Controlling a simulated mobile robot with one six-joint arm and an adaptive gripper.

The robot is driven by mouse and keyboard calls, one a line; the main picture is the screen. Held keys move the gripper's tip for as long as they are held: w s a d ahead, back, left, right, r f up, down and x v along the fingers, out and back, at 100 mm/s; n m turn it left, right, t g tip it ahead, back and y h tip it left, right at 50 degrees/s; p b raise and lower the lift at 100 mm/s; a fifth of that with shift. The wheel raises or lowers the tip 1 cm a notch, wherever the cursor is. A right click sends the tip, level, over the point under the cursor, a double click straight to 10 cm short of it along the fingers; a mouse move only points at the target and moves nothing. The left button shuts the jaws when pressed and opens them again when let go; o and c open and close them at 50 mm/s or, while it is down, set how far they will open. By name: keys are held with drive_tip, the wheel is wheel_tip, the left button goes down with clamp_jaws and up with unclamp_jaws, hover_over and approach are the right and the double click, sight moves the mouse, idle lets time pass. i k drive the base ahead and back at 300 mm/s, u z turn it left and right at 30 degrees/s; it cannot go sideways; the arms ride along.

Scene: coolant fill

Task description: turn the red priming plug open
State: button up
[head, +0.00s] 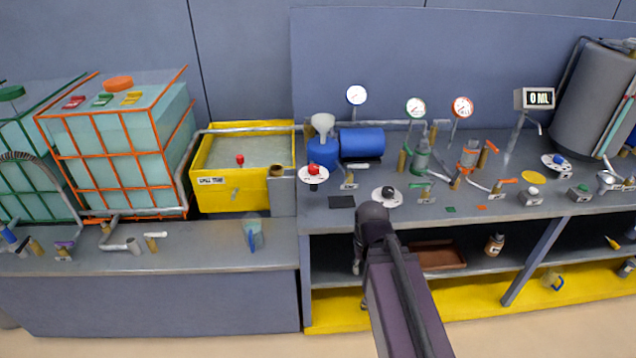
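Several red knobs show in the head view, and I cannot tell for sure which is the priming plug. One red knob (313,169) sits on a white round plate at the bench's front left, near the blue pump (361,142). Another red-topped piece (240,159) is at the yellow tank.
A black knob (388,192) on a white plate stands just behind my arm. A blue funnelled can (322,150), gauges (356,95) and green and orange valves crowd the bench. A dark flat pad (341,202) lies near the front edge. The yellow tank (229,199) stands left.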

sight(313, 169)
drive_tip(key=k, duration=1.35)
drive_tip(key=u, duration=0.35)
drive_tip(key=i, duration=2)
drive_tip(key=z, duration=0.35)
